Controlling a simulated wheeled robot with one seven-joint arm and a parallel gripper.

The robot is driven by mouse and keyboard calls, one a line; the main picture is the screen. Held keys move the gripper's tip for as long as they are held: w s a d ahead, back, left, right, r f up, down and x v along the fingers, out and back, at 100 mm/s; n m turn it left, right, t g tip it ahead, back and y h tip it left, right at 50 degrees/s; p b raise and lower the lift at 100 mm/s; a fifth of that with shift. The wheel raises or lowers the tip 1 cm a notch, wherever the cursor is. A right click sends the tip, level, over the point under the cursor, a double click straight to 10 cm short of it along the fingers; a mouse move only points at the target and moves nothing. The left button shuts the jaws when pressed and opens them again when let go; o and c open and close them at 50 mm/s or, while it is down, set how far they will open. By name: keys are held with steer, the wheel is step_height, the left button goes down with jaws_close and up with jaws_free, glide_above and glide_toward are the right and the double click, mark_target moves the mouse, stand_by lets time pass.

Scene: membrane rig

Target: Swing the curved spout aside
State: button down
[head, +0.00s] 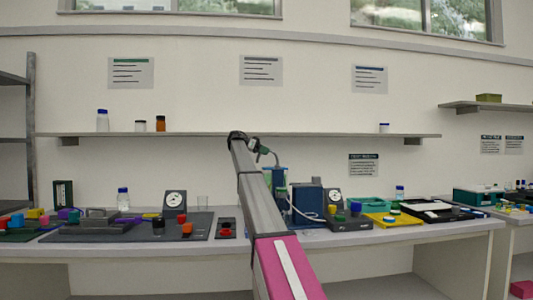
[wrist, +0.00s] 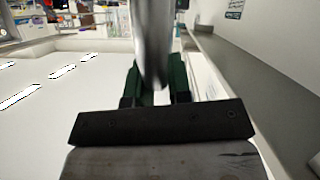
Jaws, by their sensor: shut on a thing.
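The curved spout is a grey metal tube (wrist: 153,40) that fills the middle of the wrist view, between the two dark green fingers of my gripper (wrist: 158,88). My gripper is shut on it. In the head view my gripper (head: 255,145) is small and high above the bench, just below the long shelf. The bent grey end of the spout (head: 271,153) shows right beside it. The lower part of the spout and its mount are mostly hidden behind my arm.
A blue box-shaped unit (head: 307,204) with a pale hose stands right of my arm. Round dials (head: 174,200), bottles, trays and coloured blocks crowd the bench (head: 365,238). A long wall shelf (head: 350,135) runs close behind my gripper. The space above the bench is mostly free.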

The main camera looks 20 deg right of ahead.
steer(key=shift+w, duration=0.15)
stand_by(0.3)
steer(key=c, duration=1.1)
jaws_free()
steer(key=shift+o, duration=0.2)
steer(key=v, duration=1)
steer(key=shift+a+r, duration=0.15)
steer(key=shift+a, duration=0.15)
steer(key=shift+w, duration=0.15)
